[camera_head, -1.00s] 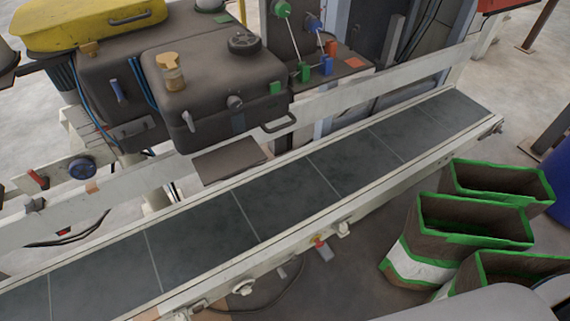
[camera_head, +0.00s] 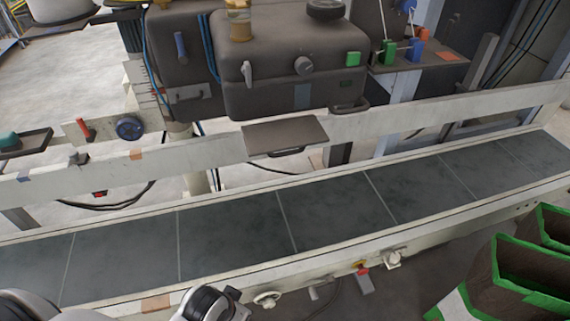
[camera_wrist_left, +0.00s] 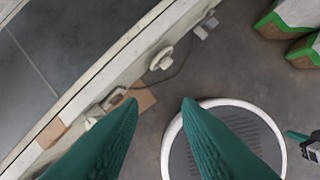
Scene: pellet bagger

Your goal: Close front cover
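The dark grey bagger housing (camera_head: 290,75) hangs behind the conveyor in the head view, with a latch, a round knob and a green block on its front. A flat dark panel with a handle (camera_head: 286,135) juts out below it. I cannot tell which of these is the front cover, or whether it is open. My left gripper (camera_wrist_left: 160,101) shows two teal fingers apart with nothing between them, above the floor beside the conveyor's near side. It is not seen in the head view. A small teal and grey part (camera_wrist_left: 302,143) at the wrist view's right edge may be my right gripper.
The conveyor belt (camera_head: 240,235) crosses between me and the bagger, with a pale guard rail (camera_head: 400,122) behind it. Handwheels and a red-tipped switch (camera_head: 363,275) stick out on its near side. Green-edged brown bags (camera_head: 540,255) stand at right.

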